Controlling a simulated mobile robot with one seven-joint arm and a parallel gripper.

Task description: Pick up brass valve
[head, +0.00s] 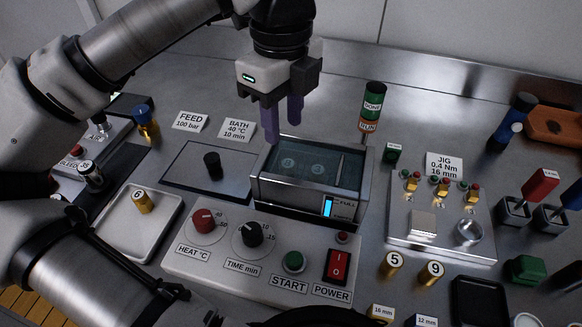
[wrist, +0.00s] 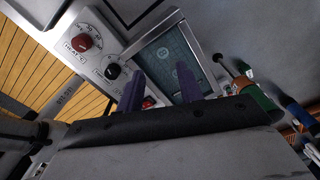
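Several brass pieces could be the brass valve; I cannot tell which is meant. A brass cylinder marked 6 (head: 143,203) stands on the tray (head: 112,249) at left. Brass cylinders marked 5 (head: 391,266) and 9 (head: 431,273) stand on the bench at front right. Small brass fittings with red and green tops (head: 441,190) sit on the jig plate (head: 438,249). Two round numbered pieces (head: 318,169) lie in the bath (head: 312,207). My gripper (head: 282,130), with purple fingers, is open and empty above the bath's back edge. The wrist view shows its fingers apart (wrist: 160,72).
A control panel with knobs (head: 250,236) and a red power switch (head: 338,265) lies before the bath. Red- and blue-handled tools (head: 540,184) stand at right. The back of the bench is largely clear.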

